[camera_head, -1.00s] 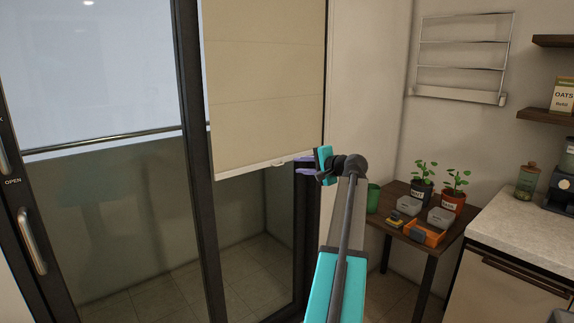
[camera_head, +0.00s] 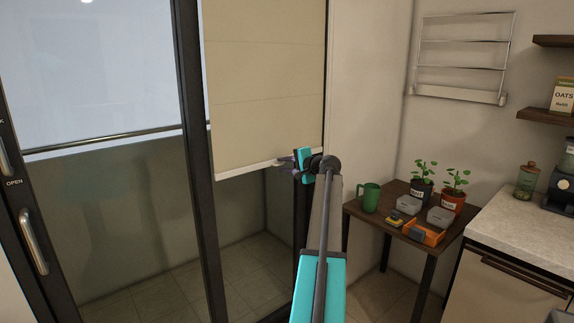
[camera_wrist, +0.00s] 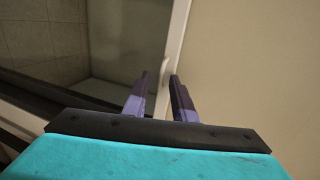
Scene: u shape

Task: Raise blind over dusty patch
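A beige roller blind (camera_head: 262,80) hangs over the upper part of the right glass door panel. Its white bottom bar (camera_head: 236,173) ends a little above mid-height of the glass. My gripper (camera_head: 282,160) is at the bar's right half, by the small pull tab. In the wrist view the blind (camera_wrist: 250,75) fills the right side, and the pale tab (camera_wrist: 166,72) on the bar lies just ahead of and between the two purple fingertips (camera_wrist: 160,78). The fingers are apart, with a gap between them. I cannot make out a dusty patch.
A dark wooden side table (camera_head: 362,215) stands to the right with a green mug (camera_head: 371,198), potted plants (camera_head: 420,189) and an orange tray (camera_head: 424,233). A counter (camera_head: 515,222) is at far right. A dark door frame (camera_head: 197,160) stands left of the blind.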

